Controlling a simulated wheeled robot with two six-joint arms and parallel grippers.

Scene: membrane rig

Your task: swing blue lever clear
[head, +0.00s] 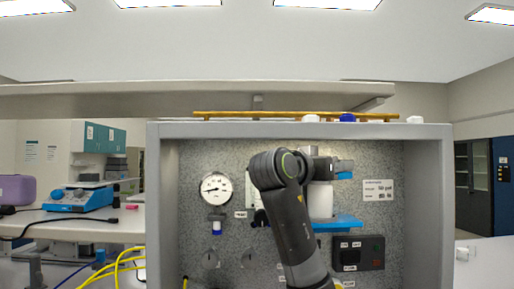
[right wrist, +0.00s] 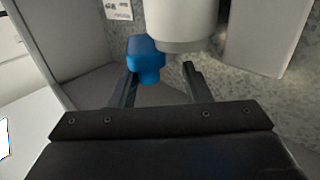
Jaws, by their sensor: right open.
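In the right wrist view a blue lever (right wrist: 147,57) sticks out beside the lower end of a white cylindrical housing (right wrist: 180,25). My right gripper (right wrist: 160,82) is open there, its two dark fingers apart. The lever's rounded end is at the opening, close to the left finger; I cannot tell whether they touch. In the head view my right arm covers part of the housing (head: 320,200), and the gripper (head: 333,165) is high beside it. A small blue piece (head: 344,175) shows at the gripper, probably the lever. My left gripper is not in view.
The grey cabinet frame (head: 433,200) walls in the rig on both sides and above. A blue bracket (head: 340,224) sits below the housing. A round gauge (head: 216,188) is at left and a dark switch box (head: 372,252) is lower right. A brown rod (head: 230,115) lies on top.

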